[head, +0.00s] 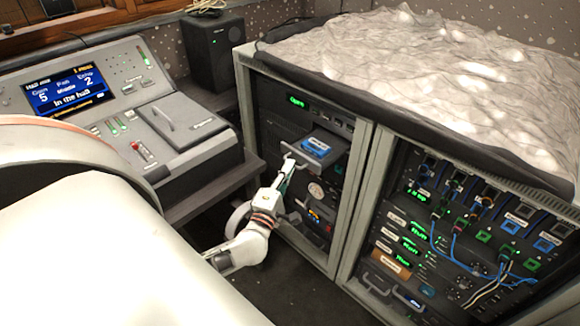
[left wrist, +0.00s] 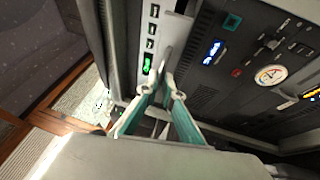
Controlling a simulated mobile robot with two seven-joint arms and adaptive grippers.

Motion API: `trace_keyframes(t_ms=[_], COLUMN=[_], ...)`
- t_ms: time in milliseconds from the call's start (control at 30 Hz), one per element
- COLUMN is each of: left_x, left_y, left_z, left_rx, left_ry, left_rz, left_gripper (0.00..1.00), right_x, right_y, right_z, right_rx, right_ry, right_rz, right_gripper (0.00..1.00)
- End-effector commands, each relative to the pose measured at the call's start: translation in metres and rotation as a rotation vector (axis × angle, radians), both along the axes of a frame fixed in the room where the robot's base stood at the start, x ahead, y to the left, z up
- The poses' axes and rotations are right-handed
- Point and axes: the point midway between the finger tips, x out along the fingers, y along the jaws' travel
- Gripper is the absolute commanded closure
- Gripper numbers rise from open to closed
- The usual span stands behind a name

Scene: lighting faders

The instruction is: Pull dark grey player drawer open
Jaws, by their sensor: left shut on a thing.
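The dark grey player drawer (head: 327,164) is in the left bay of the rack, below a unit with a green display. In the left wrist view the two fingers (left wrist: 160,92) close around the grey handle (left wrist: 166,62). My right gripper is not in view.
The rack's right bay (head: 450,230) holds patch cables and labelled units. A control desk (head: 120,110) with a screen and a black speaker (head: 213,50) stand to the left. A crumpled grey cover (head: 400,60) lies on the rack top. Dark floor shows before the rack.

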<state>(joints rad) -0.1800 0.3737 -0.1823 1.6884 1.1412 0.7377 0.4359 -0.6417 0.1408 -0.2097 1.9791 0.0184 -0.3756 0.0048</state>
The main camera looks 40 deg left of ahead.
Motion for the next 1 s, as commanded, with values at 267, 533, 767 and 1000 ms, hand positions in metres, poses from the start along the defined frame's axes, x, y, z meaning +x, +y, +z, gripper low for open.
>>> trace_keyframes(t_ms=[267,533,767,1000], left_x=[0.000,-0.005,-0.040,-0.084], left_y=[-0.001,-0.002,-0.014,-0.029], left_z=[0.000,-0.002,-0.009,-0.016], left_rx=[0.001,0.001,-0.002,0.000], left_ry=[0.001,0.002,0.006,0.005], left_rz=[-0.001,-0.001,-0.001,-0.002], left_gripper=[0.77,0.77,0.77,0.77], right_x=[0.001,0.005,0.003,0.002], right_y=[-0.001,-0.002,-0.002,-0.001], right_z=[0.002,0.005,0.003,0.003], right_rx=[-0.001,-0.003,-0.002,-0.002], right_ry=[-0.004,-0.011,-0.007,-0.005], right_rz=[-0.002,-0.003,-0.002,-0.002], right_gripper=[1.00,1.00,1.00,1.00])
